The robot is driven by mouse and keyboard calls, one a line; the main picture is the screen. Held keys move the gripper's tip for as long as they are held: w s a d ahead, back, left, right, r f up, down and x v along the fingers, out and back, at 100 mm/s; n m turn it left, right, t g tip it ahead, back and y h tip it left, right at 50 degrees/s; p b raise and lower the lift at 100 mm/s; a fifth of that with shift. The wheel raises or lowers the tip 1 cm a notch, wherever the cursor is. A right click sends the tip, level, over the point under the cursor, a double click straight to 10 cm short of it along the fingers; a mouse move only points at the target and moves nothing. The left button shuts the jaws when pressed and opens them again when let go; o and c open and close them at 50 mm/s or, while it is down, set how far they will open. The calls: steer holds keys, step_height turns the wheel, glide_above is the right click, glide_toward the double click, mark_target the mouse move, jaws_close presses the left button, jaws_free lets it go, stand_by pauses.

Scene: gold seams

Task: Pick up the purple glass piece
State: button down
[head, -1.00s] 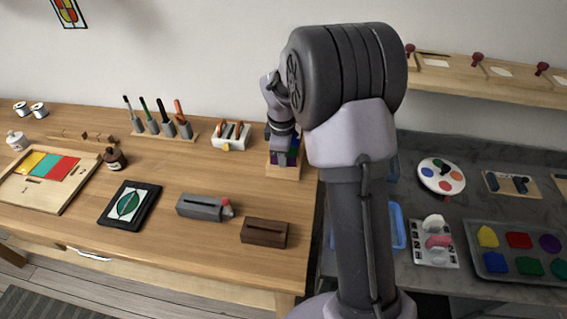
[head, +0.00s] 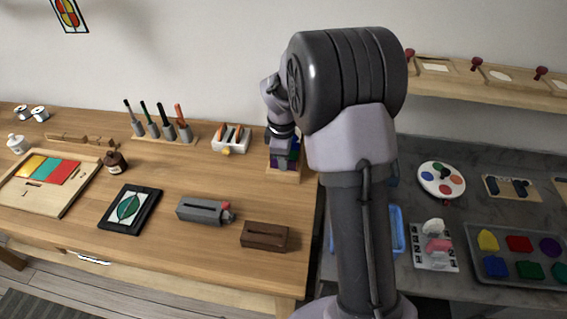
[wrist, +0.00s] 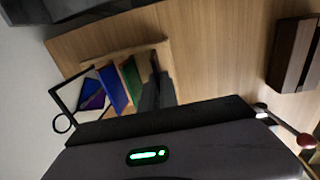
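A wooden rack (head: 284,176) stands at the right end of the wooden bench and holds upright glass pieces. In the wrist view, the rack (wrist: 112,52) shows a blue piece (wrist: 113,91), a green piece (wrist: 132,78) and a purple piece (wrist: 95,101) with blue on it, beside a thin dark frame. My gripper (wrist: 156,80) has its dark fingers close together at the rack's near end, to the right of the green piece. Whether anything is between them is unclear. In the head view, my wrist hides part of the rack.
A dark brown slotted block (head: 264,236) and a grey slotted block (head: 204,210) stand toward the bench's front. A white holder (head: 231,138) is left of the rack. A grey counter with a blue bin (head: 398,230) and a tray (head: 500,283) is at the right.

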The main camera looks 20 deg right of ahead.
step_height(320, 180, up, 4)
steer(key=shift+s+a+f+p, duration=0.1)
steer(key=shift+s+a+p, duration=0.05)
steer(key=shift+p, duration=1.05)
steer(key=s+a+r+p, duration=0.2)
steer(key=s+a+p, duration=0.1)
steer(key=s+a, duration=0.7)
steer(key=shift+s+a+p, duration=0.2)
steer(key=shift+s+p, duration=0.1)
steer(key=shift+s, duration=0.5)
